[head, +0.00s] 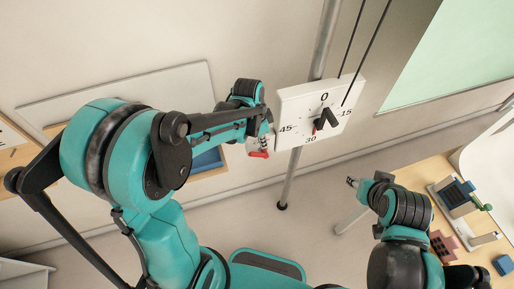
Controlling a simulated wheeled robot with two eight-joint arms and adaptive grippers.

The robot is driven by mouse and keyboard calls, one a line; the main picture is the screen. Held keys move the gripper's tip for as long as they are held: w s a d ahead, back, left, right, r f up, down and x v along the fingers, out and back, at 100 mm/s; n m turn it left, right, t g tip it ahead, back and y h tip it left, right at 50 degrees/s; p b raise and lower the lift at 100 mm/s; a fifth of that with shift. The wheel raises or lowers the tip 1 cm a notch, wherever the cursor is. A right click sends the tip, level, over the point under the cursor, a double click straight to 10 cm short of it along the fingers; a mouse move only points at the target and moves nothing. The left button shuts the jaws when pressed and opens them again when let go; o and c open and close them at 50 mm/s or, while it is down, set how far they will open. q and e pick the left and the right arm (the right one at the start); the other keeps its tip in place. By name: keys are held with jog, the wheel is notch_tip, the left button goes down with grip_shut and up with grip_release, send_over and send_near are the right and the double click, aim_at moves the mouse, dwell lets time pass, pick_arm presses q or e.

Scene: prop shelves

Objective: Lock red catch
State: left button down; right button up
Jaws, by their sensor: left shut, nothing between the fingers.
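A white dial panel (296,100) with the numbers 0, 15, 30 and 45 and a black knob (327,119) is fixed on a grey pole. A small red piece (258,154), which looks like the red catch, shows just off the panel's lower left edge, below my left gripper. My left gripper (265,128) is shut and empty at the panel's left edge. I cannot tell whether it touches the red piece, as the arm partly hides this spot. My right gripper (352,182) is low at the right, apart from the panel; its fingers are too small to read.
The grey pole (290,180) runs down to the floor below the panel. Two thin dark rods rise above the panel. At the right, a wooden table (425,175) holds a dark device and several small blocks.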

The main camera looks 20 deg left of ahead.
aim_at(255, 153)
pick_arm(q)
jog(key=shift+s+a+f, duration=0.3)
jog(key=shift+a+f, duration=0.15)
jog(key=shift+f, duration=0.2)
jog(key=shift+s+a+f, duration=0.3)
jog(key=shift+a+f, duration=0.1)
jog(key=shift+f, duration=0.2)
jog(key=shift+a, duration=0.1)
jog(key=shift+s+a+f+h+b, duration=0.1)
jog(key=shift+s+f+h+b, duration=0.05)
jog(key=shift+h+b, duration=0.3)
jog(key=shift+a, duration=0.1)
jog(key=shift+s+a+f+t+h+b, duration=0.3)
jog(key=shift+f+t+h+b, duration=0.25)
jog(key=shift+b, duration=0.45)
jog(key=f+t+h+b, duration=0.1)
jog(key=h+b, duration=0.1)
jog(key=b, duration=0.3)
jog(key=s+a+f+t+h+b, duration=0.1)
jog(key=f+t+h+b, duration=0.1)
jog(key=b, duration=0.3)
jog(key=a+f+t+h+b, duration=0.1)
jog(key=t+h+b, duration=0.1)
jog(key=b, duration=0.3)
jog(key=shift+s+a+f+h+b, duration=0.2)
jog(key=shift+s+f+h+b, duration=0.15)
jog(key=shift+h, duration=0.45)
jog(key=shift+w+d, duration=0.1)
